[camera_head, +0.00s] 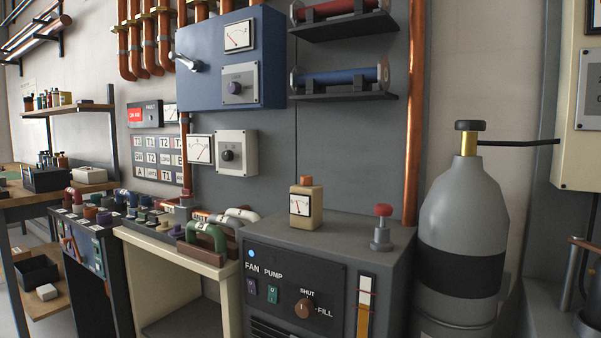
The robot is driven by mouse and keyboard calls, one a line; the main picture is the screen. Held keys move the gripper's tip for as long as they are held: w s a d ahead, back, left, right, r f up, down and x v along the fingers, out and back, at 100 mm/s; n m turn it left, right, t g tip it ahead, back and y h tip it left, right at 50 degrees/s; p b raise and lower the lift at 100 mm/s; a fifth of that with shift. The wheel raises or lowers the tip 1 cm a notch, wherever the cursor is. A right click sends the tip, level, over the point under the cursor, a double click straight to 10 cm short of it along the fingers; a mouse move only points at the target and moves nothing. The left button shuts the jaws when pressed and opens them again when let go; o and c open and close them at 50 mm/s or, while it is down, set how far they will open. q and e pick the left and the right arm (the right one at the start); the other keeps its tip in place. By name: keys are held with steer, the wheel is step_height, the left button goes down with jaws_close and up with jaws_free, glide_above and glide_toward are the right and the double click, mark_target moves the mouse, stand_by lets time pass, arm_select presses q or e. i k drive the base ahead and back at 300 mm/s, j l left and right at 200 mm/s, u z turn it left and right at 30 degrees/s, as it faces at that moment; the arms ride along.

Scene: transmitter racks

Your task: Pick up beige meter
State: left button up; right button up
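The beige meter (306,213) is a small upright box with a white dial face and a brown-orange knob on top. It stands on the top of the grey fan and pump cabinet (350,240), left of a red-topped knob. Nothing touches it and its front faces me. Neither of my grippers shows in the head view.
A red-topped knob (382,226) rises from the cabinet top at right. A grey gas cylinder (465,215) stands further right. A cream table (180,247) with green and white handles (207,237) adjoins at left. A vertical copper pipe (415,110) runs behind the cabinet.

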mark_target(306, 202)
steer(key=i, duration=0.15)
steer(key=i+j+z, duration=0.25)
steer(key=j, duration=0.15)
steer(key=j+z, duration=0.25)
steer(key=j, duration=0.2)
steer(key=i+j+z, duration=0.25)
steer(key=j, duration=0.25)
steer(key=j+z, duration=0.25)
steer(key=j, duration=0.2)
steer(key=k, duration=0.55)
steer(key=i+j, duration=0.1)
steer(key=i, duration=0.4)
steer(key=z, duration=0.05)
